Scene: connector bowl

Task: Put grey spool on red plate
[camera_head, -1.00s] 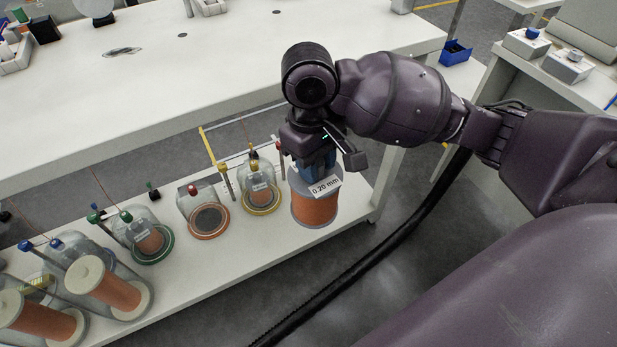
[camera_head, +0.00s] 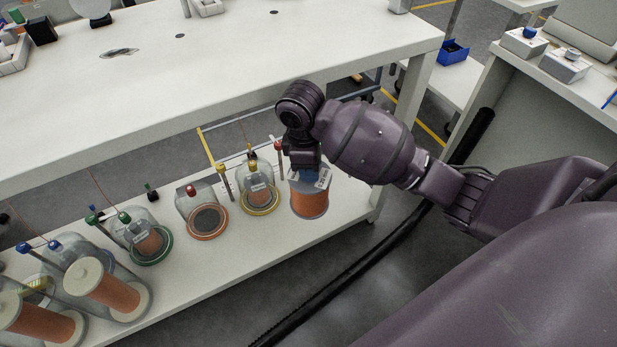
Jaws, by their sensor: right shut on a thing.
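The grey spool (camera_head: 309,200), wound with copper-coloured wire, is upright near the right end of the lower shelf. My right gripper (camera_head: 306,170) comes down from above and is shut on the spool's top, with a white label (camera_head: 323,178) beside it. The fingertips are hidden, and I cannot tell whether the spool touches the shelf. The red plate (camera_head: 208,236), a round orange-red rimmed disc with a dark centre, lies to the left with no spool on it. A clear cover with a red knob stands at its back. My left gripper is out of view.
A yellow-rimmed plate (camera_head: 260,212) with a covered spool stands between the red plate and the held spool. A green-rimmed plate (camera_head: 152,260) and larger spools (camera_head: 115,292) stand farther left on the shelf (camera_head: 215,275). The white tabletop (camera_head: 240,60) overhangs behind.

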